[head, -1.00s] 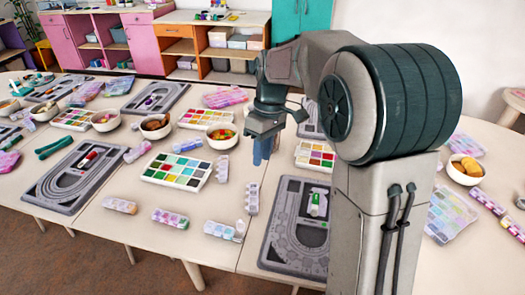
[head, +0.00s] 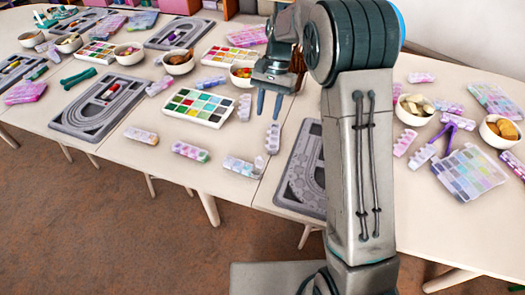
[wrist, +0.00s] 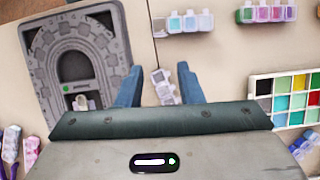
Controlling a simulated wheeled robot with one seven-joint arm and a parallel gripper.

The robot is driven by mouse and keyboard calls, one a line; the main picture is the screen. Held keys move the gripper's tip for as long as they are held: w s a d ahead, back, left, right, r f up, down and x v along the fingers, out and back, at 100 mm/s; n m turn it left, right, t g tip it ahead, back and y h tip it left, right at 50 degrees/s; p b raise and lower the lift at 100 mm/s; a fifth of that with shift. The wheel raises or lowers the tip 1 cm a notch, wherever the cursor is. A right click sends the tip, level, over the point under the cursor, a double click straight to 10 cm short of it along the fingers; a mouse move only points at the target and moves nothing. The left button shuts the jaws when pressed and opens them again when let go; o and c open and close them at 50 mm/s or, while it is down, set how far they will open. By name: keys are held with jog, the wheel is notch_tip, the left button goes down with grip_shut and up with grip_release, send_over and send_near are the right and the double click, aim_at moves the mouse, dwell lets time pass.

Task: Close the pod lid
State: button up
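A small strip-shaped bead pod (head: 240,167) lies near the front table edge, left of the grey bead board. At its right end a clear lid (head: 259,164) appears to stand up, open. I take it to be the pod at the top of the wrist view (wrist: 190,22), its lid end towards the board. My gripper (head: 268,113) is open and empty, fingers pointing down, above the table and beyond that pod. In the wrist view, another pod (wrist: 164,88) shows between the two fingers (wrist: 160,78), below them. My arm hides part of the table.
The grey bead board (head: 305,180) lies right of the pod, partly behind my arm. A paint-like colour tray (head: 225,118) lies beyond it. Other pods (head: 190,151) line the front edge. A bowl (head: 241,82) stands behind my gripper. Bare table lies between the pods.

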send_near(260, 163)
jog(key=x, duration=0.5)
jog(key=shift+s+a+f, duration=0.1)
jog(key=shift+s+a, duration=0.05)
jog(key=shift+a, duration=0.05)
